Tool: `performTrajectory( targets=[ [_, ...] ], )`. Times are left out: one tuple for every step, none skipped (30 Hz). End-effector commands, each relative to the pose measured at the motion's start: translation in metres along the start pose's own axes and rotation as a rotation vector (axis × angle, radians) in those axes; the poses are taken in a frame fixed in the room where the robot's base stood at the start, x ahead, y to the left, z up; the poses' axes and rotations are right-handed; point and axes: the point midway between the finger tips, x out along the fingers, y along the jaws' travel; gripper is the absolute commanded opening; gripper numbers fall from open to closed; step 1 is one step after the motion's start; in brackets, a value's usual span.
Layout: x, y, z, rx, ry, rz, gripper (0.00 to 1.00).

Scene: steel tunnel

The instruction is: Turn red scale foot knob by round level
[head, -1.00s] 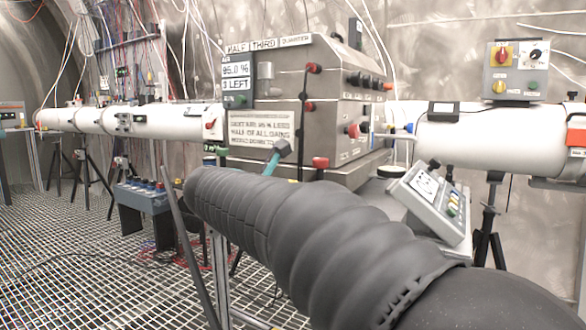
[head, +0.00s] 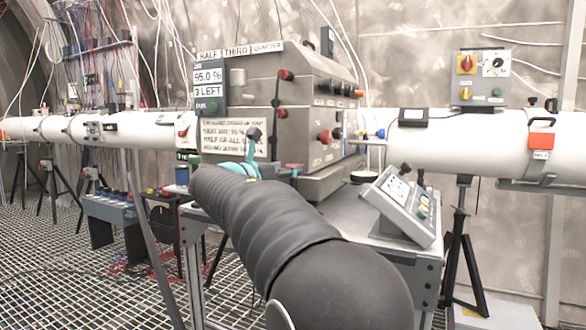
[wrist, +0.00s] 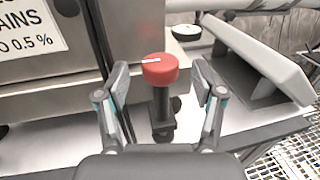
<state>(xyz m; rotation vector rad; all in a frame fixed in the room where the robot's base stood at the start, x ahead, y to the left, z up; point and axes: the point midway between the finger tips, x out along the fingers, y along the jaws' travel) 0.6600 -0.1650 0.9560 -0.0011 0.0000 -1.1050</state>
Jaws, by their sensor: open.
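The red knob (wrist: 160,70) has a white mark on its top and stands on a dark post in the wrist view. It shows small in the head view (head: 293,168), in front of the grey box. My gripper (wrist: 159,78) is open, with one finger on each side of the knob and gaps visible between pads and knob. In the head view, my gripper's teal parts (head: 240,168) are left of the knob, and my arm hides the area below. A small round disc, apparently the round level (wrist: 187,32), lies behind and right of the knob; it also shows in the head view (head: 364,177).
The large grey box (wrist: 135,25) stands close behind and left of the knob. A tilted control panel (wrist: 255,60) stands to the right on the metal table (head: 395,250). A white pipe (head: 440,135) runs behind. A tripod (head: 460,240) stands on the grating floor at right.

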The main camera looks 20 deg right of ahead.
Motion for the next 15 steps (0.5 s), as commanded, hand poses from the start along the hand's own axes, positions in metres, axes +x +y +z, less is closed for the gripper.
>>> performTrajectory(
  targets=[
    [0.009, -0.001, 0.0, 0.0, 0.0, -0.003, 0.68],
    [0.013, 0.0, 0.0, 0.0, 0.0, -0.002, 0.68],
    [0.017, 0.0, 0.0, 0.0, 0.0, -0.002, 0.68],
    [0.02, -0.001, 0.0, 0.001, 0.0, -0.002, 0.68],
    [0.023, -0.001, 0.0, 0.001, 0.0, -0.002, 0.68],
    [0.026, 0.0, 0.0, 0.001, 0.0, -0.001, 0.68],
    [0.027, 0.0, 0.0, 0.001, 0.0, 0.0, 0.68],
    [0.029, 0.0, 0.0, 0.001, 0.0, 0.0, 0.68],
    [0.03, 0.0, 0.0, 0.001, 0.0, 0.0, 0.68],
    [0.031, 0.0, 0.0, 0.001, 0.0, 0.0, 0.68],
    [0.032, 0.0, 0.0, 0.001, 0.0, 0.0, 0.68],
    [0.032, 0.0, 0.0, 0.001, 0.0, 0.0, 0.68],
    [0.032, 0.0, 0.0, 0.001, 0.0, 0.0, 0.68],
    [0.032, 0.0, 0.0, 0.001, 0.0, 0.0, 0.68],
    [0.032, 0.0, 0.0, 0.001, 0.0, 0.0, 0.68]
  ],
)
